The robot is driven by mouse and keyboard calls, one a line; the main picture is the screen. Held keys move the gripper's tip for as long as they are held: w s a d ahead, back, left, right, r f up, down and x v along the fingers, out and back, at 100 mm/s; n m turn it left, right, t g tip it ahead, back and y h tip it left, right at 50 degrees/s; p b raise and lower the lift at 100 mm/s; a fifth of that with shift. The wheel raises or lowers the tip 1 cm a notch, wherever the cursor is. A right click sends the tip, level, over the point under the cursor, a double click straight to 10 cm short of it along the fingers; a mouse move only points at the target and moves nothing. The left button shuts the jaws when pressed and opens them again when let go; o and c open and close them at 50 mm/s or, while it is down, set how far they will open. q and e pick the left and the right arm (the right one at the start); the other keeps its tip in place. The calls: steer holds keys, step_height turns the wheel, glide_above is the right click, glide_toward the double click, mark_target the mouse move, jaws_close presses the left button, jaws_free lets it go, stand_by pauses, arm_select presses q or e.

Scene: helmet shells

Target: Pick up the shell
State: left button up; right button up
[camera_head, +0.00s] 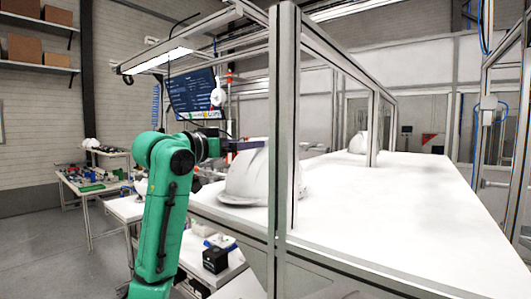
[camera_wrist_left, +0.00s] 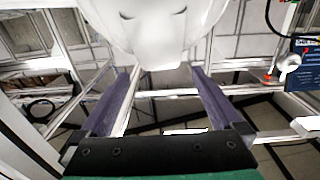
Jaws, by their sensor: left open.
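A white helmet shell (camera_head: 246,180) sits on the near left part of the white table (camera_head: 420,210), partly hidden by a metal frame post. My left gripper (camera_head: 248,144) reaches in from the left at the top of this shell. In the left wrist view my left gripper (camera_wrist_left: 163,70) has its two fingers wide apart. The white shell (camera_wrist_left: 160,25) fills the top middle there, its lower edge near the gap between the fingertips. I cannot tell whether the fingers touch it. My right gripper is not in view.
A metal post (camera_head: 284,130) of the table's frame stands close to the right of my gripper. Another white shell (camera_head: 358,142) sits farther back on the table. The table's right side is clear. A lower bench (camera_head: 195,250) with small items stands beside my arm.

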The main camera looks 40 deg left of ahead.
arm_select(q)
steer(key=w+p, duration=0.1)
steer(key=w, duration=0.1)
steer(key=w+p, duration=0.3)
steer(key=w, duration=0.2)
steer(key=shift+r, duration=0.3)
steer(key=shift+w+f+p, duration=0.15)
steer(key=shift+w+p, duration=0.2)
steer(key=shift+f, duration=0.15)
steer(key=shift+s, duration=0.1)
steer(key=shift+c, duration=0.9)
jaws_close()
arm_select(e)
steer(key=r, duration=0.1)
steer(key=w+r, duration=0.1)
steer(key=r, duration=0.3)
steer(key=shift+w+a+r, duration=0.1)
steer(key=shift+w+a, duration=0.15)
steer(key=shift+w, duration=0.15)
